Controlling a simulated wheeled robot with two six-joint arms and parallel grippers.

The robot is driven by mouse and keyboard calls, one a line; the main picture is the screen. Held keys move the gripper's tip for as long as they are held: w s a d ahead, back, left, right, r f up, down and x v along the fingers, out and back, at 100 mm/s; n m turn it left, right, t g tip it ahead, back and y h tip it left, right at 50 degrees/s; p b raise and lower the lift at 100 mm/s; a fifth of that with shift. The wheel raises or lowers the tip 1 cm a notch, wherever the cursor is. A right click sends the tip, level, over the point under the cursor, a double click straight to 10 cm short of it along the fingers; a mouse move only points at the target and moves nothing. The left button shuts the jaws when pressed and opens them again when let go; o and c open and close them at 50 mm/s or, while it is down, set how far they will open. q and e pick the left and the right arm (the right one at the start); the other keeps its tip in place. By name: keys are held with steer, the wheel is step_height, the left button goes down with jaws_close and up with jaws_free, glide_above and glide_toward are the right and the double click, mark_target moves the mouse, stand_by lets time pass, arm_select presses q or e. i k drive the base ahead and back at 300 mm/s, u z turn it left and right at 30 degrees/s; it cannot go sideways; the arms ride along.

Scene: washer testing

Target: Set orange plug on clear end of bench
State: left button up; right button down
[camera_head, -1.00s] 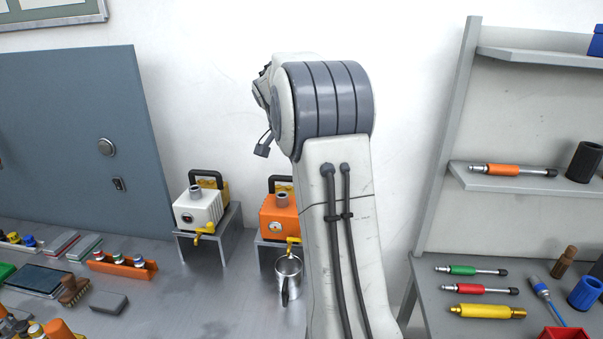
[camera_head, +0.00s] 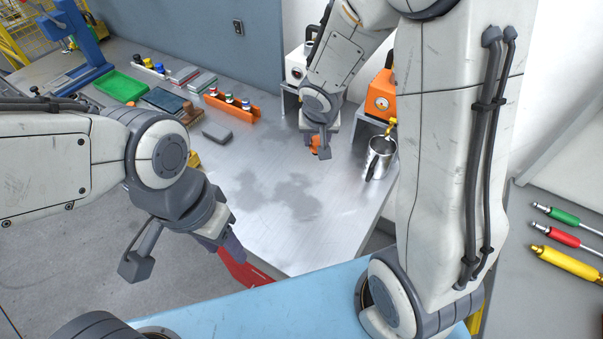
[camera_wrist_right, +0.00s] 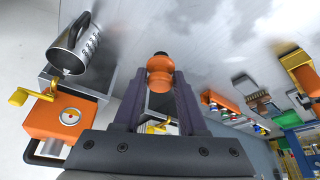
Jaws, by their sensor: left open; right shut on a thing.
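The orange plug (camera_wrist_right: 160,72) is held between the two fingers of my right gripper (camera_wrist_right: 158,95) in the right wrist view. In the head view, the orange plug (camera_head: 315,143) shows only in part at the tip of my right gripper (camera_head: 322,150), above the bench; I cannot tell how high. The clear end of the bench (camera_head: 305,235) is the bare grey metal stretch toward the near side. My left gripper (camera_head: 228,246) is open beside the bench's near left edge, its fingers partly hidden by its own wrist.
A metal mug (camera_head: 379,158) stands right of my right gripper, before an orange pump (camera_head: 381,97). A grey block (camera_head: 217,132) and an orange rack (camera_head: 234,105) lie farther left. Coloured probes (camera_head: 565,238) lie on the right-hand table.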

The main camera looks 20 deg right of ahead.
mark_target(338, 191)
steer(key=z, duration=1.25)
steer(key=k, duration=0.65)
steer(key=u, duration=1.3)
steer(key=i, duration=0.5)
